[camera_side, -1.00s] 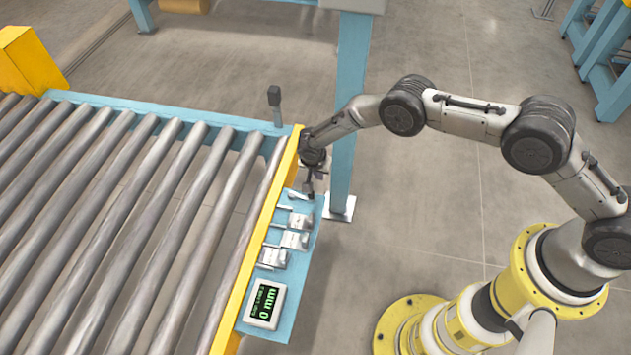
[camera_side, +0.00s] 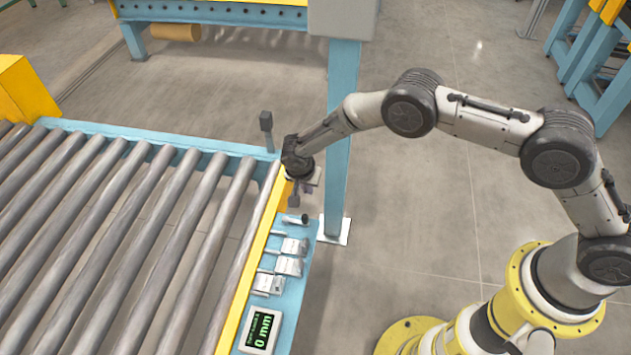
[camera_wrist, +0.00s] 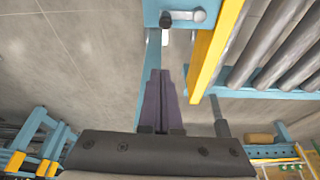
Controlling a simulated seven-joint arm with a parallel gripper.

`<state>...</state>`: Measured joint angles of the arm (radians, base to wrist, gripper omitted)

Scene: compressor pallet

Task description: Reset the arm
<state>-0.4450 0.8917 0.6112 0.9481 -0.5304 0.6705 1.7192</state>
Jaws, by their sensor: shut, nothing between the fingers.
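My gripper (camera_side: 293,203) hangs at the far end of the blue control panel (camera_side: 283,313), by the yellow rail. Its fingers are shut and empty. In the wrist view the two dark purple fingers (camera_wrist: 162,74) lie side by side, pointing up the picture. A small lever with a dark knob (camera_side: 297,219) is on the panel, just below the fingertips in the side view. In the wrist view the dark knob (camera_wrist: 165,20) and its silver lever (camera_wrist: 190,15) lie beyond the fingertips, with a visible gap.
The roller conveyor (camera_side: 100,240) with its yellow rail (camera_side: 247,270) lies left of the gripper. Several silver levers (camera_side: 289,265) and a display reading 0 mm (camera_side: 262,330) line the panel. A blue post (camera_side: 341,150) stands close behind the arm.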

